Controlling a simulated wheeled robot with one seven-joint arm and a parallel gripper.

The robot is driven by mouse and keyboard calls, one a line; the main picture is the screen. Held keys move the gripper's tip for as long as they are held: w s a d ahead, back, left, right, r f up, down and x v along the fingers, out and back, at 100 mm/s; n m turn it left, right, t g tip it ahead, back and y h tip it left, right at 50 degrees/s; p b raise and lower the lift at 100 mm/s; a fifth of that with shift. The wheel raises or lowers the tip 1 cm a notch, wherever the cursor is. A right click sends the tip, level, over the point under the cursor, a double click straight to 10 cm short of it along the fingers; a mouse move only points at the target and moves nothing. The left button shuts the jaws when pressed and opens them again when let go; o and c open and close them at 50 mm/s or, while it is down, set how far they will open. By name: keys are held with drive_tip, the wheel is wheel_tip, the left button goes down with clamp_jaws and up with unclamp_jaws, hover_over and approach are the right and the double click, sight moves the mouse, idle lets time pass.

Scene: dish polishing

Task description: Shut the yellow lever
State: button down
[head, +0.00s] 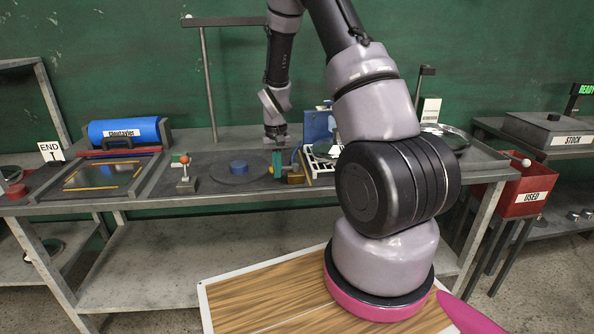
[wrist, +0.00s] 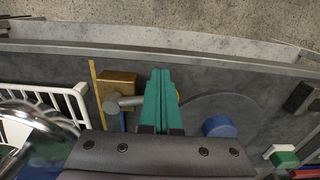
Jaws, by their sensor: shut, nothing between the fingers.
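My gripper (head: 277,177) points down at the workbench, its teal fingers pressed together with nothing between them; they also show in the wrist view (wrist: 160,72). A brass-yellow block (wrist: 118,84) sits beside the fingers, with a grey rod (wrist: 128,102) reaching from it toward them. In the head view the brass block (head: 296,178) is just right of the fingers. I cannot tell whether the fingers touch the lever.
A blue cylinder (head: 238,167) stands on a dark round disc left of my gripper. Further left is a small post with an orange ball (head: 185,159). A white rack (wrist: 62,97) lies beyond the brass block. The bench's front edge (wrist: 160,50) is near the fingertips.

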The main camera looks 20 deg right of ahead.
drive_tip(key=shift+w+a, duration=0.1)
drive_tip(key=shift+w, duration=0.05)
drive_tip(key=shift+w+a, duration=0.15)
drive_tip(key=shift+w, duration=0.55)
idle(0.3)
drive_tip(key=shift+w, duration=0.7)
drive_tip(key=shift+a, duration=0.1)
drive_tip(key=shift+s, duration=0.1)
drive_tip(key=shift+s+a, duration=0.15)
drive_tip(key=shift+s, duration=0.3)
drive_tip(key=s+a+r, duration=0.4)
drive_tip(key=r, duration=0.3)
drive_tip(key=shift+a, duration=0.15)
idle(0.6)
